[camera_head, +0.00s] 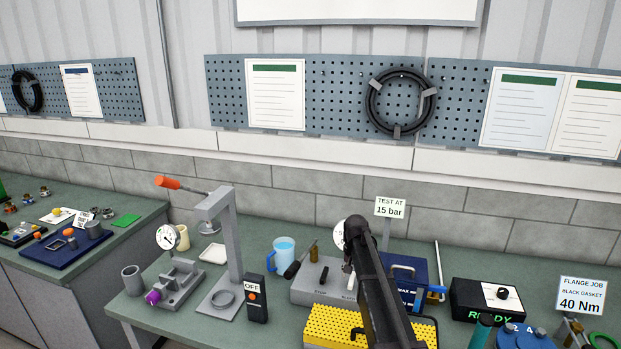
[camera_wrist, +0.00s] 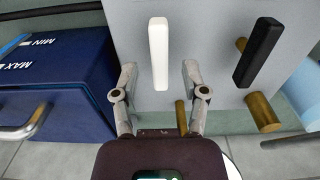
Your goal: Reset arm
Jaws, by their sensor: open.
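My gripper (camera_wrist: 159,70) is open in the wrist view. Its two fingers stand apart on either side of a white lever (camera_wrist: 158,40), with a visible gap on both sides. The lever is on a grey block (camera_wrist: 205,35). A black lever (camera_wrist: 258,50) and brass stubs (camera_wrist: 262,112) are on the same block, to the right. In the head view my dark arm reaches over the bench to this grey block (camera_head: 309,293), and the arm hides part of the block and most of my gripper.
A blue tank (camera_wrist: 60,85) marked MIN and MAX stands close beside my gripper. In the head view a yellow perforated case (camera_head: 330,327) lies in front of the block. A blue mug (camera_head: 284,252), a grey press (camera_head: 227,235) and a black READY box (camera_head: 485,299) stand around.

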